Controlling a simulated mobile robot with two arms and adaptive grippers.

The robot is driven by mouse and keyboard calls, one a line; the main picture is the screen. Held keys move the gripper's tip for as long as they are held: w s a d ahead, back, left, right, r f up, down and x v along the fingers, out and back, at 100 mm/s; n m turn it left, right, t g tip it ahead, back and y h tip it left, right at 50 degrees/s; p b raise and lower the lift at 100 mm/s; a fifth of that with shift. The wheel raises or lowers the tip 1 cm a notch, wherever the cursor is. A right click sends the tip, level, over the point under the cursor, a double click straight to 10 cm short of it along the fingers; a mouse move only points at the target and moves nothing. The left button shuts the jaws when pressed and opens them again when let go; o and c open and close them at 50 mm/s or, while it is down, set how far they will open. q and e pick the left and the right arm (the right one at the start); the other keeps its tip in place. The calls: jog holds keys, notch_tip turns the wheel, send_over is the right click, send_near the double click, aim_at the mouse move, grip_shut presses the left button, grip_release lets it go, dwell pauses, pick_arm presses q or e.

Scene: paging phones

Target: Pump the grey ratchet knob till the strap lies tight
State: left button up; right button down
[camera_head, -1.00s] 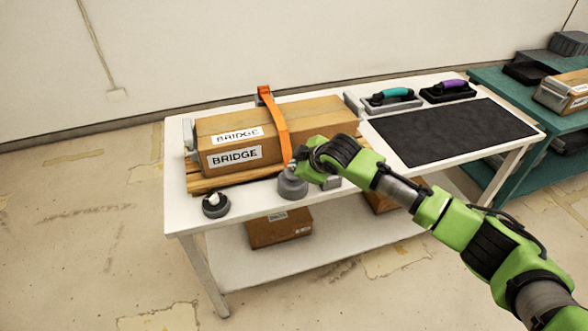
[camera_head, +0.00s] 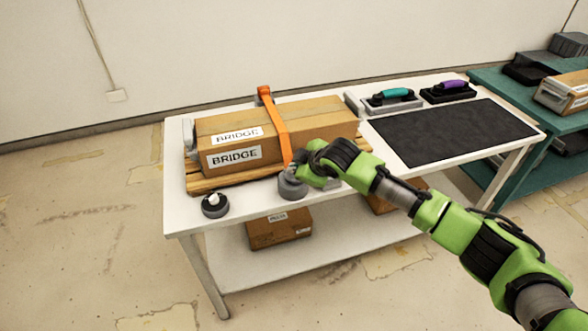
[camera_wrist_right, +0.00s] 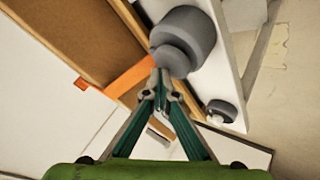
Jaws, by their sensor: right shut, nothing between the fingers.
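The grey ratchet knob (camera_head: 291,188) stands at the table's front edge, below the lower end of the orange strap (camera_head: 282,138). The strap runs over a long cardboard box labelled BRIDGE (camera_head: 308,118); I cannot tell how tight it lies. My right gripper (camera_head: 297,170) is shut and empty, its fingertips at the top of the knob. In the right wrist view the closed fingertips (camera_wrist_right: 160,78) are close beside the rounded top of the knob (camera_wrist_right: 186,38), with the strap (camera_wrist_right: 130,77) to their left; contact is unclear. My left gripper is out of view.
A smaller grey round piece (camera_head: 214,207) sits at the table's front left. A black mat (camera_head: 450,132) and two handled tools, teal (camera_head: 393,97) and purple (camera_head: 448,90), occupy the right side. A carton (camera_head: 278,229) is on the lower shelf.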

jog(key=shift+d+f, duration=0.1)
jog(key=shift+r+p, duration=1.45)
jog(key=shift+r, duration=0.1)
notch_tip(320, 180, up, 5)
jog(key=p, duration=0.5)
